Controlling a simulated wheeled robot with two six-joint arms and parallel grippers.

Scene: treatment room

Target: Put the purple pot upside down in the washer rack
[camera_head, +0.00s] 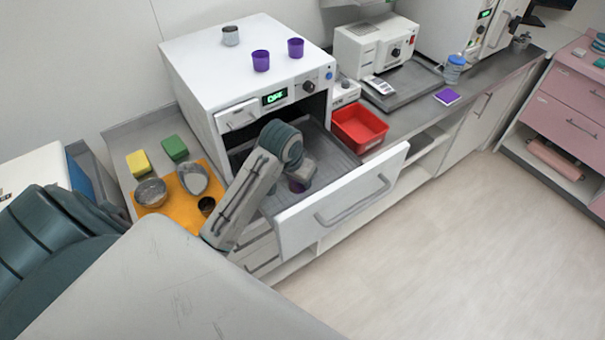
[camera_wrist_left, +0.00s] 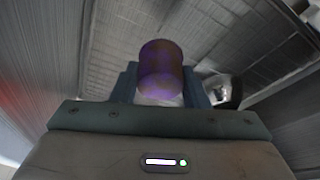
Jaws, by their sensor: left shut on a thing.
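The washer is the white box with a green display (camera_head: 274,98), and its front door (camera_head: 345,205) is open. The grey washer rack (camera_head: 338,157) shows behind the door. My left gripper (camera_head: 300,172) is over the rack, shut on a purple pot (camera_head: 297,186). In the left wrist view the purple pot (camera_wrist_left: 161,68) sits between the two fingers (camera_wrist_left: 160,88), with the ribbed grey rack (camera_wrist_left: 120,35) beyond it. I cannot tell whether the pot touches the rack or which way its mouth faces. My right gripper is not in view.
Two other purple pots (camera_head: 261,61) and a grey pot (camera_head: 231,36) stand on the washer top. A red bin (camera_head: 359,127) is right of the rack. An orange mat (camera_head: 167,208) holds metal bowls (camera_head: 151,192) and a dark cup (camera_head: 206,205). Yellow and green sponges (camera_head: 174,148) lie behind.

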